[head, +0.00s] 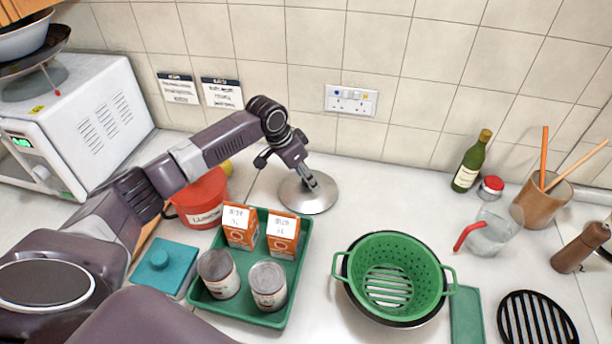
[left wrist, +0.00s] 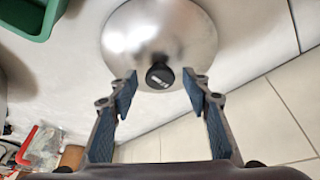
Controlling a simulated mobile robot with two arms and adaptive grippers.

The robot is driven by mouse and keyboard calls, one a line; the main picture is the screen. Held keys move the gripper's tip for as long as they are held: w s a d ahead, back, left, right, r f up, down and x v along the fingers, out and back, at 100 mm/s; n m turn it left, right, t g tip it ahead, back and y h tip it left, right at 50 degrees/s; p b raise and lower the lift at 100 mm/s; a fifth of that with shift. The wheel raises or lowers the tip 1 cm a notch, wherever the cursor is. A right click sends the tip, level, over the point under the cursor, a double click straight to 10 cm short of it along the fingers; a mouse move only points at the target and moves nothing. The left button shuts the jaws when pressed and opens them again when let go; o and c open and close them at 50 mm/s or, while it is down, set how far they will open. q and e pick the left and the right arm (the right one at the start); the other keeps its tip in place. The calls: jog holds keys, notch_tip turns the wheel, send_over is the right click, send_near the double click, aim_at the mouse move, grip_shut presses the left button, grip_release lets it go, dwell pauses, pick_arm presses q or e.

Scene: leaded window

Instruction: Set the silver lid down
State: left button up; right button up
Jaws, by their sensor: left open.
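The silver lid (head: 296,197) appears to lie flat on the white counter, right behind the green tray. In the left wrist view the lid (left wrist: 160,35) shows its shiny round top and a black knob (left wrist: 160,76). My left gripper (head: 316,184) is over the lid and hides part of it in the head view. In the left wrist view my left gripper (left wrist: 159,82) is open. Its fingertips are to either side of the knob, with a gap on each side. My right gripper is not in view.
A green tray (head: 240,318) holds two cartons and two cans. A red container (head: 198,198) stands left of the lid. A green colander (head: 400,250) is front right. A bottle (head: 470,165) stands by the wall. Counter right of the lid is clear.

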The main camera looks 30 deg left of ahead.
pick_arm(q)
jog(key=shift+s+a+r, duration=0.1)
jog(key=shift+a+r, duration=0.05)
jog(key=shift+r, duration=0.4)
jog(key=b+v, duration=0.2)
jog(key=v, duration=0.9)
jog(key=shift+b, duration=0.3)
